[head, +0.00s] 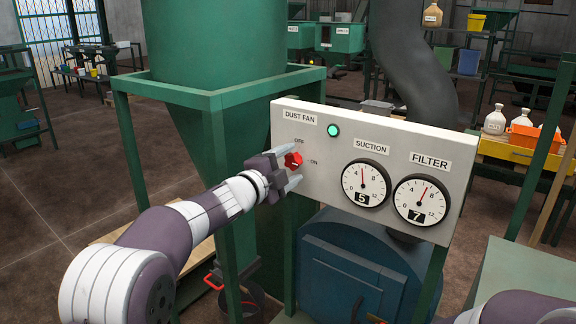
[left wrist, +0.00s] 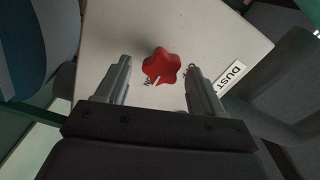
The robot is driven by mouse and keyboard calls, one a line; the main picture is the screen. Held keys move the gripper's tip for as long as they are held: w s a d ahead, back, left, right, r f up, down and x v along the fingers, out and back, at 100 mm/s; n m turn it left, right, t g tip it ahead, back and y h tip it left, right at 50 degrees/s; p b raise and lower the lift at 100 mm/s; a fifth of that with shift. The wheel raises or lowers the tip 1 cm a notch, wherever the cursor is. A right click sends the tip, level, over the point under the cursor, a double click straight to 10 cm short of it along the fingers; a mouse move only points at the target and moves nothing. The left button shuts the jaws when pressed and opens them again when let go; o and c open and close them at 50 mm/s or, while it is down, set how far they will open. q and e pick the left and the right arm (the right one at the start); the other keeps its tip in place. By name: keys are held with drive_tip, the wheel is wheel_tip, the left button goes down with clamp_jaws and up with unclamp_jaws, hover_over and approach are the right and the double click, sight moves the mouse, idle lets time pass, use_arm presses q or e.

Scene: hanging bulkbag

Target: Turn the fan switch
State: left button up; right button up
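The fan switch is a red lobed knob (head: 293,160) on a pale panel (head: 318,185), under the DUST FAN label, with OFF above it and ON to its right. In the left wrist view the red knob (left wrist: 161,65) stands between my two fingers, with a gap on each side. Its white mark points to a partly hidden label at its lower left. My left gripper (head: 291,167) is open around the knob; it also shows in the left wrist view (left wrist: 160,78). A green lamp (head: 333,130) glows beside the label. My right gripper is out of view.
SUCTION (head: 366,184) and FILTER (head: 421,201) gauges sit right of the switch. A green frame (head: 200,100) and a green hopper (head: 215,40) stand behind on the left. A blue drum (head: 360,265) is below the panel. Open floor lies at left.

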use_arm(q)
drive_tip(key=b+v, duration=0.1)
drive_tip(key=v, duration=1.1)
drive_tip(key=shift+s+a+b, duration=0.2)
drive_tip(key=shift+s+b, duration=0.1)
drive_tip(key=shift+b, duration=0.1)
